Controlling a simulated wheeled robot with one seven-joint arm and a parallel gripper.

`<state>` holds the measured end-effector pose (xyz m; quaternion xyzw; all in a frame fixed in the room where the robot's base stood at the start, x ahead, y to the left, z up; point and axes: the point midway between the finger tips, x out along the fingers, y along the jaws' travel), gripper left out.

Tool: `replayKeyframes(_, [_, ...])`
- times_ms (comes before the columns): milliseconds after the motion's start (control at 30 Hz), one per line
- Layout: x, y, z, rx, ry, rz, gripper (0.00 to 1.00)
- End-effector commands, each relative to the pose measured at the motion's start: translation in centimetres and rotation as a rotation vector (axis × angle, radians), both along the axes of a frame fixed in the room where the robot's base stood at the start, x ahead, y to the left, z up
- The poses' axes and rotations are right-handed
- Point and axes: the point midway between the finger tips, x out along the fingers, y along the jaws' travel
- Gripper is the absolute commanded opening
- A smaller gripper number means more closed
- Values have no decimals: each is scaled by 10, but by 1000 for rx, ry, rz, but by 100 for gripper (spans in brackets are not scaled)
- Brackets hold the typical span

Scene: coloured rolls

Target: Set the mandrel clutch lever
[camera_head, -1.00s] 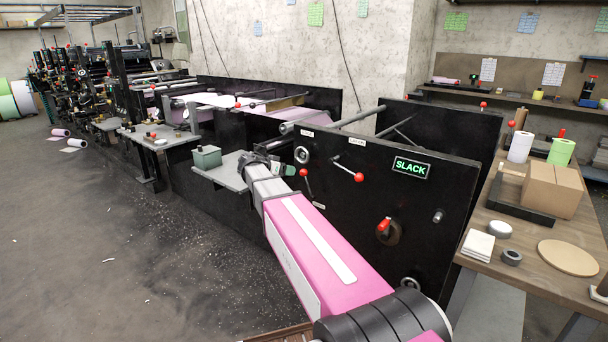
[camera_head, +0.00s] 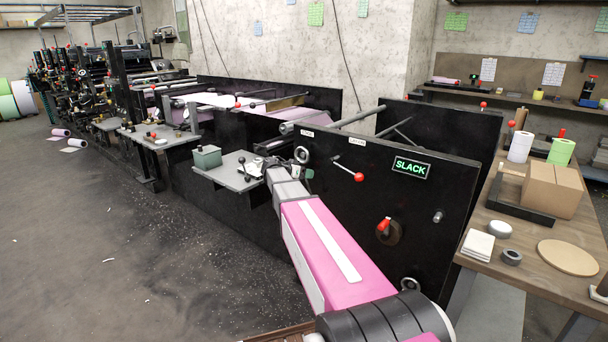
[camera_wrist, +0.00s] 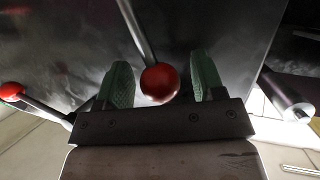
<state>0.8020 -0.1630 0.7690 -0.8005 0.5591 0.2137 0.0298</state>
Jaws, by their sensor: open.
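A lever with a red ball knob (camera_wrist: 160,82) shows in the wrist view, its metal rod running up to a dark panel. My gripper (camera_wrist: 161,62) is open, with one green finger on each side of the knob and a visible gap to both. In the head view my gripper (camera_head: 290,173) is at the left part of the black machine panel (camera_head: 450,195) and hides this lever. A second red-knobbed lever (camera_head: 359,177) is to the right on the panel. The panel labels are too small to read, so I cannot tell which lever the clutch label names.
A lit sign (camera_head: 411,167) on the panel reads SLACK. A red-handled rotary knob (camera_head: 384,225) sits lower down. A grey shelf (camera_head: 225,178) with a green box (camera_head: 207,156) is left of my gripper. A wooden bench (camera_head: 530,230) stands right. Open floor lies left.

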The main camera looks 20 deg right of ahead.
Motion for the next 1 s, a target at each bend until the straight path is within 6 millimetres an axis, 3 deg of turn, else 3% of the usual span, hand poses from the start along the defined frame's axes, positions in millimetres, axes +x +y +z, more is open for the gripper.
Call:
replayKeyframes(33, [0, 0, 0, 0, 0, 0, 62])
replayKeyframes(200, [0, 0, 0, 0, 0, 0, 7])
replayKeyframes(233, [0, 0, 0, 0, 0, 0, 0])
replayKeyframes(567, [-6, -3, 3, 25, -39, 0, 0])
replayKeyframes(1000, [-41, -25, 11, 202, -305, -3, 0])
